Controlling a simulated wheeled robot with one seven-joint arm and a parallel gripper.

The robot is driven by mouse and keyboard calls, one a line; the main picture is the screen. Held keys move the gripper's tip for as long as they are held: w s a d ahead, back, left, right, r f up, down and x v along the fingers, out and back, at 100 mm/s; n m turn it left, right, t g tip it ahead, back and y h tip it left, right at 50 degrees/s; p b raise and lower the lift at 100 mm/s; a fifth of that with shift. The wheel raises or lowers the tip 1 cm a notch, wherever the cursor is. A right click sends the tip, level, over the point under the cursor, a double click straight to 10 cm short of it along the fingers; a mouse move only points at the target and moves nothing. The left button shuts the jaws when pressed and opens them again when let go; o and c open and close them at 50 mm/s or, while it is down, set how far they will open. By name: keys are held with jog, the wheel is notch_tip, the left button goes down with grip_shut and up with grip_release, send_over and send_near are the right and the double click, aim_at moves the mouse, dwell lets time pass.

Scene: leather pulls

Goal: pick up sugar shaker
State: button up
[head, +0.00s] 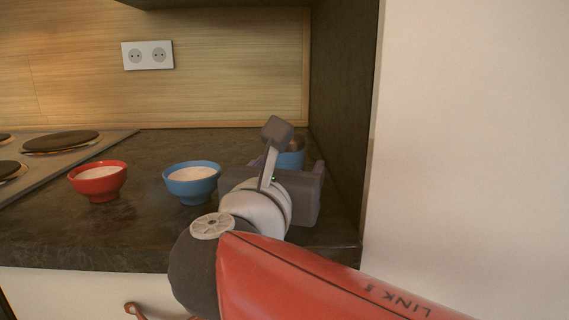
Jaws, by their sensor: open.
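My gripper (289,166) reaches over the right part of the counter, seen from behind. It is open, with its fingers mostly hidden by its own grey body and wrist. A blue, rounded object (292,154) shows just beyond it, near the right wall panel. Most of that object is covered by my gripper, so I cannot tell whether it is the sugar shaker or whether it stands between the fingers. No other thing in view looks like a sugar shaker.
A blue bowl (192,185) with pale contents stands left of my gripper, close to it. A red bowl (98,183) with similar contents is farther left. The stovetop (62,152) is at the left. A dark side panel (345,130) bounds the dark counter (130,230) on the right.

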aim_at(291, 161)
jog(key=shift+x, duration=1.95)
jog(key=shift+a, duration=0.2)
jog(key=c, duration=1.1)
